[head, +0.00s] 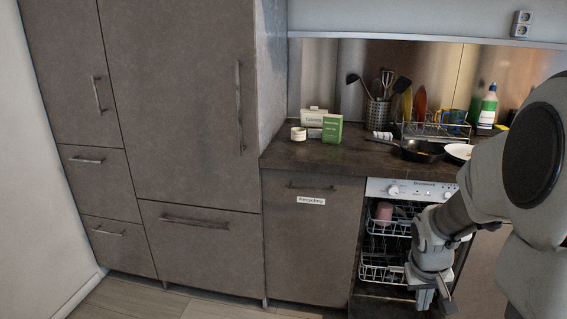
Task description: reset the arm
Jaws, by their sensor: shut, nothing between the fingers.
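My arm comes in from the right edge of the head view and bends down toward the lower right. My gripper (434,299) is at its end, pointing down, with its fingers shut and nothing held. It hangs in front of the dishwasher (399,187), close to the lower rack (378,270) in the picture. I cannot tell whether it touches anything there. My arm hides the right part of the dishwasher.
The dishwasher is open, with a pink cup (383,212) inside. The countertop (340,157) holds a black pan (421,151), a dish rack (436,131), a green box (332,129) and a utensil holder (378,113). Tall cabinets (185,90) stand left. Floor (140,300) shows at lower left.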

